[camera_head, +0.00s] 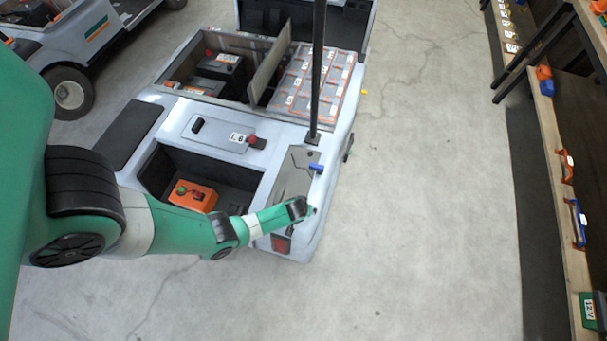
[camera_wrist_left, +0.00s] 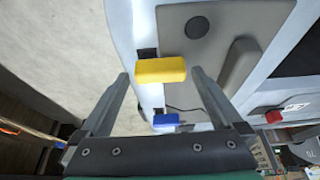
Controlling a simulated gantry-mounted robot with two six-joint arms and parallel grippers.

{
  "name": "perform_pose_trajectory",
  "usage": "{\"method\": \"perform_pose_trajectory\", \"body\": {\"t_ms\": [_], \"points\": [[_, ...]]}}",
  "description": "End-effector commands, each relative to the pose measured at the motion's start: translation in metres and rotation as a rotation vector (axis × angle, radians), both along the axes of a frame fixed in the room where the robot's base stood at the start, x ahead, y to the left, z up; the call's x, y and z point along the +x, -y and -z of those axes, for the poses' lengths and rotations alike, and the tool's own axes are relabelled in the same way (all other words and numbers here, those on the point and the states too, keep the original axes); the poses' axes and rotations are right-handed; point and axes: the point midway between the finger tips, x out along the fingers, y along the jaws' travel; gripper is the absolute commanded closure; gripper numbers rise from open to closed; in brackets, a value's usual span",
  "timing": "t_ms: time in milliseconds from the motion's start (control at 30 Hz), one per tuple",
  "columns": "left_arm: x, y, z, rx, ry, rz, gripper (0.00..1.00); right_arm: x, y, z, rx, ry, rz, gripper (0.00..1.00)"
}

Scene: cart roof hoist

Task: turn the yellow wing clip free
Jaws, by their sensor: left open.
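The yellow wing clip (camera_wrist_left: 160,70) shows in the left wrist view at the edge of a grey plate on the cart. It lies between the fingertips of my left gripper (camera_wrist_left: 160,77), which is open with a gap on both sides of the clip. In the head view my left gripper (camera_head: 309,210) is over the cart's near right corner and hides this clip. A blue clip (camera_head: 317,167) sits farther along the same edge; it also shows in the left wrist view (camera_wrist_left: 166,120). My right gripper is not in view.
The cart (camera_head: 215,130) has a black post (camera_head: 317,80), an open bay with an orange box (camera_head: 193,196) and a red knob (camera_head: 253,140). A small yellow piece (camera_head: 363,92) is by its far right side. Floor to the right is clear up to a shelf (camera_head: 560,180).

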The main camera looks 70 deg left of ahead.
Motion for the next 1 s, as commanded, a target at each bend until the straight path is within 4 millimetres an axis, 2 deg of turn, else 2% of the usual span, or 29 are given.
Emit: {"method": "perform_pose_trajectory", "body": {"t_ms": [33, 100, 367, 767, 1000], "points": [[0.0005, -0.0017, 0.0076, 0.000, -0.002, -0.001, 0.00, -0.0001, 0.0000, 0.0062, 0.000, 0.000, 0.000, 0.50], [0.0018, -0.0029, 0.0095, 0.000, 0.000, 0.000, 0.00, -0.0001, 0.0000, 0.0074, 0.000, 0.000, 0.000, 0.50], [0.0022, -0.0033, 0.0088, 0.000, 0.000, 0.001, 0.00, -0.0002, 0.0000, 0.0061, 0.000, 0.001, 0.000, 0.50], [0.0020, -0.0031, 0.0089, 0.000, 0.000, 0.001, 0.72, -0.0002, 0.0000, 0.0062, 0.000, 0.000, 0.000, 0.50], [0.0019, -0.0035, 0.0088, 0.000, 0.000, 0.017, 0.73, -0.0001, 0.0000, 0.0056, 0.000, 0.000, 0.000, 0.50]]}}
